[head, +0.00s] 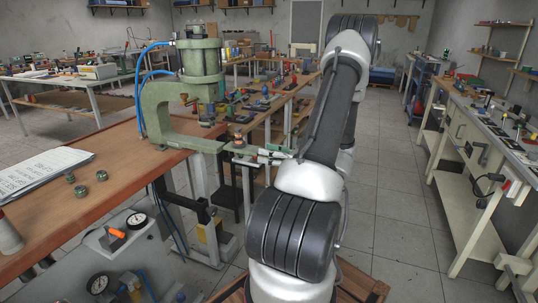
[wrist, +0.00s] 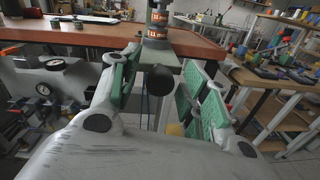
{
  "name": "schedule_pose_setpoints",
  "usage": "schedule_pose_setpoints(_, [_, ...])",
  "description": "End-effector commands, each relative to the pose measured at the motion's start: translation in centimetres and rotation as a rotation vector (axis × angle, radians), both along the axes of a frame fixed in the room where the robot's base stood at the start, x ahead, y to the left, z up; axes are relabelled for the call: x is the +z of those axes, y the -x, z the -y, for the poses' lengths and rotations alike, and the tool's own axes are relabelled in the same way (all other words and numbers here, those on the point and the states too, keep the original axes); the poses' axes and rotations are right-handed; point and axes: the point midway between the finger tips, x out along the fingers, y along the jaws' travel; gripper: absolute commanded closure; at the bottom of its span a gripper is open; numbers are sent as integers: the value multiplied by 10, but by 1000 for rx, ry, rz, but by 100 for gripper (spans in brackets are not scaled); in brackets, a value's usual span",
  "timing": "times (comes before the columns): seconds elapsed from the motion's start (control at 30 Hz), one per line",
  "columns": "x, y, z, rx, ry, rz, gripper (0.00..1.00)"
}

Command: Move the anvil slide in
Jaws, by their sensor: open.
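The green pneumatic press (head: 155,105) stands at the right end of the wooden bench, its cylinder upright over the C-shaped frame. The anvil slide (head: 238,147) sticks out at the press's lower front, toward my gripper. In the wrist view, the slide's round black knob (wrist: 159,79) faces me, below the anvil (wrist: 157,27) with its reddish band. My gripper (wrist: 160,84) is open, with a green-padded finger on each side of the knob and visible gaps to both. In the head view, my gripper (head: 268,154) is beside the slide's outer end, partly hiding it.
The wooden bench (head: 120,160) holds a paper sheet (head: 40,170) and several small round parts. A grey panel with gauges (head: 118,240) stands below its front. Another workbench (head: 268,103) with small items lies behind my arm.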

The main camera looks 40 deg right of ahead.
Motion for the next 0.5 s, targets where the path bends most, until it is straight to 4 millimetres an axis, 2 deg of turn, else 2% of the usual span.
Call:
schedule_pose_setpoints(0.23, [0, -1, -1, 0, 0, 0, 54])
schedule_pose_setpoints(0.27, [0, -1, -1, 0, 0, 0, 58])
schedule_pose_setpoints(0.5, [0, -1, -1, 0, 1, 0, 100])
